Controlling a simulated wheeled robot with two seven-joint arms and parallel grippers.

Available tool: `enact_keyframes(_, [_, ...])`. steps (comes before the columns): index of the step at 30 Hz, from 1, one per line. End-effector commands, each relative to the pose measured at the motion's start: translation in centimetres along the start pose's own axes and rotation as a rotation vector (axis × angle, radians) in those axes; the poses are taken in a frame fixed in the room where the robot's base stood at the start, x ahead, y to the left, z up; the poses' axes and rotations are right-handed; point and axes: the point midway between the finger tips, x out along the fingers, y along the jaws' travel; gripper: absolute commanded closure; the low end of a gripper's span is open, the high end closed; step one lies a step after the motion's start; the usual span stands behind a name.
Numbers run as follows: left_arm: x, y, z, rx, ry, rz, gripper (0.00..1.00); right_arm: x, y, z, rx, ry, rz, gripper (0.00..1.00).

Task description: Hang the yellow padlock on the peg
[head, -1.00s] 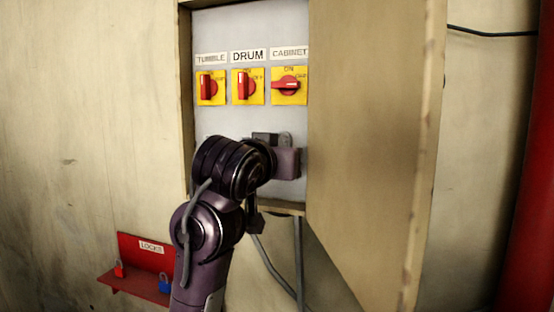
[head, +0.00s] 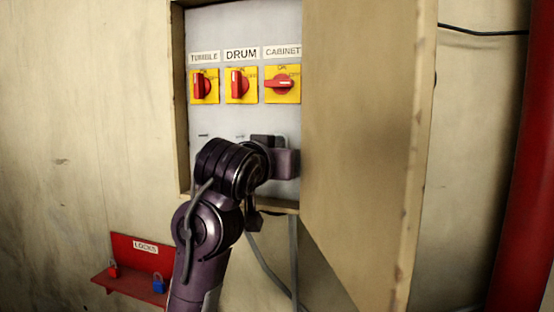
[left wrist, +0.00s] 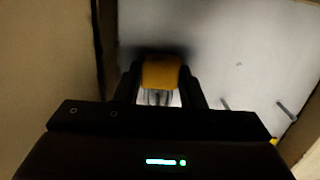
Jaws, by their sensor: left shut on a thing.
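The yellow padlock (left wrist: 160,74) is between the fingers of my left gripper (left wrist: 160,82) in the left wrist view. Its body faces up in that picture, with the grey shackle partly showing below it. In the head view my left gripper (head: 282,155) is at the lower right of the open cabinet's panel, beside the door, and the padlock cannot be made out there. Two thin grey pegs stick out of the panel in the left wrist view: one near the gripper (left wrist: 225,103), one farther right (left wrist: 287,110). My right gripper is not in view.
Three red switches on yellow plates (head: 240,85) sit above my gripper. The open cabinet door (head: 360,140) stands close on the right. A red locks shelf (head: 135,282) with a red padlock (head: 113,270) and a blue padlock (head: 158,285) is at lower left.

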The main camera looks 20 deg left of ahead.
Motion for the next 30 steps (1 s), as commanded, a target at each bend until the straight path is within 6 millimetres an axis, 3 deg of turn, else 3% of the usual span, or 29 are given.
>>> enact_keyframes(2, [0.0,0.0,0.0,0.0,0.001,0.0,0.82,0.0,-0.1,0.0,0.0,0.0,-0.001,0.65])
enact_keyframes(3, [0.0,0.0,0.0,0.0,0.001,0.0,0.6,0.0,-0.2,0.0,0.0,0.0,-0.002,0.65])
enact_keyframes(8, [0.0,0.0,0.0,0.0,0.001,0.0,0.39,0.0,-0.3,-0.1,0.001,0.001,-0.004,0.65])
enact_keyframes(19, [-0.7,0.0,0.1,-0.001,0.002,0.001,0.39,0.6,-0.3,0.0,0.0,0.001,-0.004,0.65])
enact_keyframes(30, [-6.6,0.1,0.2,-0.001,0.005,0.001,0.39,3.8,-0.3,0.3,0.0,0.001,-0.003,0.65])
